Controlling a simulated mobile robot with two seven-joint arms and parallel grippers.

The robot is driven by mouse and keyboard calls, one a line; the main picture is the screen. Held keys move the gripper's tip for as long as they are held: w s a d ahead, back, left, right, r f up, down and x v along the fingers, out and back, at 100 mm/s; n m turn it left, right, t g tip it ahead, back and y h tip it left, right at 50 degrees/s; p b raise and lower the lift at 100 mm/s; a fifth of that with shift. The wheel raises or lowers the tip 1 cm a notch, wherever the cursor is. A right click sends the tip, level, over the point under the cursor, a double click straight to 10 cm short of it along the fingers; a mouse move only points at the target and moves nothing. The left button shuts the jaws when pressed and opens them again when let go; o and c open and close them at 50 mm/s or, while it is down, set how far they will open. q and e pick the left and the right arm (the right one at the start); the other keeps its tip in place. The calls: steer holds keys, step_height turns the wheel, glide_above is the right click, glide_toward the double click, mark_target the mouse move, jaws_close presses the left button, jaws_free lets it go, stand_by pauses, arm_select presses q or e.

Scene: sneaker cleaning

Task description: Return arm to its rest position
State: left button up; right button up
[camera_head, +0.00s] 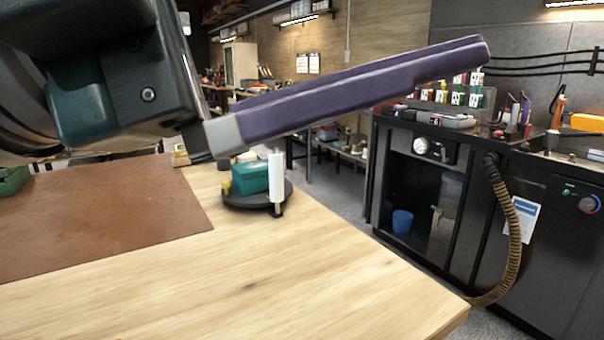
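My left gripper (482,52) comes in from the upper left, very close to the camera. Its body is dark teal and black. A long purple finger with a grey base reaches right and slightly up, above the wooden table (330,285). The fingers are seen edge-on, so I cannot tell whether there is a gap between them. I see no object at the fingertips. My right gripper is out of view.
A brown mat (100,220) covers the table's left part. A round black tray (240,203) near the far edge holds a teal box (250,178) and a white cylinder (276,180). The table's front middle is bare. A dark workbench (470,135) stands right.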

arm_select(q)
steer(key=w+a+r+n+t+y+p, duration=0.1)
steer(key=w+a+r+n+t+y, duration=0.2)
steer(key=n+t, duration=0.4)
steer(key=w+a+r+n+t+y+p, duration=0.1)
steer(key=w+a+r+n+t+y, duration=0.15)
steer(key=a+n+t, duration=0.35)
steer(key=w+a+f+n+y+p, duration=0.2)
steer(key=a+f+n+y+p, duration=0.1)
steer(key=a+f+n+y, duration=0.95)
steer(key=s+f+n+g+y+p, duration=0.3)
steer(key=s+f+g, duration=1)
steer(key=s+f, duration=0.4)
steer(key=s+r+p, duration=0.3)
steer(key=r+p, duration=3.4)
steer(key=r, duration=0.1)
steer(key=shift+s+d+r+m+g+h, duration=0.2)
steer(key=shift+r+m+g+h, duration=0.1)
steer(key=shift+m+g, duration=0.1)
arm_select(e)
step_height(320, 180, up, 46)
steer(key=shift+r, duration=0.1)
